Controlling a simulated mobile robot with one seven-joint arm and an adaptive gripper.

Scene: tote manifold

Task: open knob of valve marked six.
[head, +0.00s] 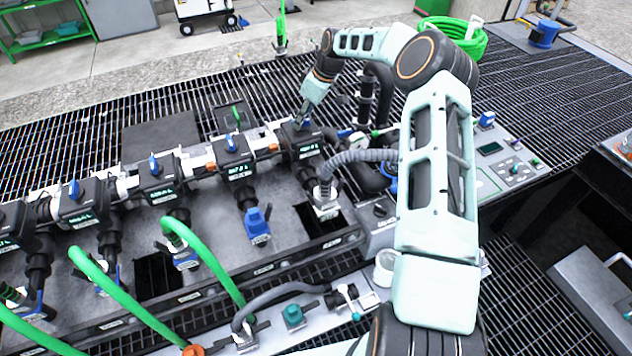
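A row of black valve blocks with blue knobs and small lit labels runs from the left edge to the centre. The label digits are too small to read, so I cannot tell which valve is marked six. My gripper (302,117) points down at the top of the rightmost valve block (301,143), where a bit of blue (306,126) shows beside the fingertips. I cannot tell whether the fingers touch that knob or are shut on it. The neighbouring valve's blue knob (231,143) stands upright; another blue knob (154,164) is farther left.
Green hoses (205,262) arch over the front left. A grey corrugated hose (357,156) curves beside the rightmost valve, under my arm. A control panel (508,168) lies to the right. Metal grating (560,90) surrounds the manifold, with a coiled green hose (455,35) behind.

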